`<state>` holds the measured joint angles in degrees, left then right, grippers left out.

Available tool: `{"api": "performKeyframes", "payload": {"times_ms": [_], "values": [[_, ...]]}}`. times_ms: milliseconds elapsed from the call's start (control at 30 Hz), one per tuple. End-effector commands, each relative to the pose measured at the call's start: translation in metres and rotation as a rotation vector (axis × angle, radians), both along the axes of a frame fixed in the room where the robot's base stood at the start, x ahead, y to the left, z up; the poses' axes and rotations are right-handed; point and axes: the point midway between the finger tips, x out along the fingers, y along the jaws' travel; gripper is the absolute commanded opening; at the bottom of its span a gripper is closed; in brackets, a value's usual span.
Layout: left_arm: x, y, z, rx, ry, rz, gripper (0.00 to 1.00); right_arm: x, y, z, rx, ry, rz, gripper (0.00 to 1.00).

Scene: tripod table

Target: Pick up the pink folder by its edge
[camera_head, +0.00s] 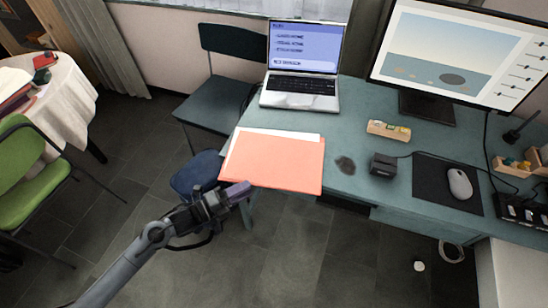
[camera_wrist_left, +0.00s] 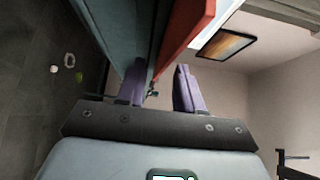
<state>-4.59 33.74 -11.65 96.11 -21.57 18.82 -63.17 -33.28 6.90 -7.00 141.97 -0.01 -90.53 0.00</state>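The pink folder (camera_head: 275,162), with white paper showing at its back and left edges, lies flat on the left end of the teal desk (camera_head: 350,195). Its front edge appears to overhang the desk. My left gripper (camera_head: 238,190) is just off the folder's front left corner. In the left wrist view its two purple fingers (camera_wrist_left: 160,78) are apart with nothing gripped. The folder (camera_wrist_left: 186,28) shows there as an orange-red slab ahead of the gap between them, beside the desk edge (camera_wrist_left: 128,28). Contact cannot be told. My right gripper is in neither view.
A laptop (camera_head: 302,62) stands behind the folder. A level-like block (camera_head: 388,131), a dark box (camera_head: 383,164) and a mouse (camera_head: 459,183) are to the right. A blue stool (camera_head: 197,172) and dark chair (camera_head: 228,75) stand left of the desk. Floor in front is open.

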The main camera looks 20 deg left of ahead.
Motion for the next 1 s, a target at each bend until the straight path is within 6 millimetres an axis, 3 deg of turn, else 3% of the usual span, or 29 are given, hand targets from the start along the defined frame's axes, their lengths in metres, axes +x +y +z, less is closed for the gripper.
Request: {"api": "performKeyframes", "payload": {"times_ms": [500,800,1000], "values": [[0.039,-0.031,0.007,-0.001,0.0,0.001,0.36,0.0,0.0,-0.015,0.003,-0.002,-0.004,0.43],[0.041,-0.034,0.008,0.0,0.001,0.001,0.36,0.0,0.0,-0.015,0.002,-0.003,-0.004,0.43],[0.041,-0.034,0.008,0.0,0.001,0.001,0.07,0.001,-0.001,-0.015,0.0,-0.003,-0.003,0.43]]}}
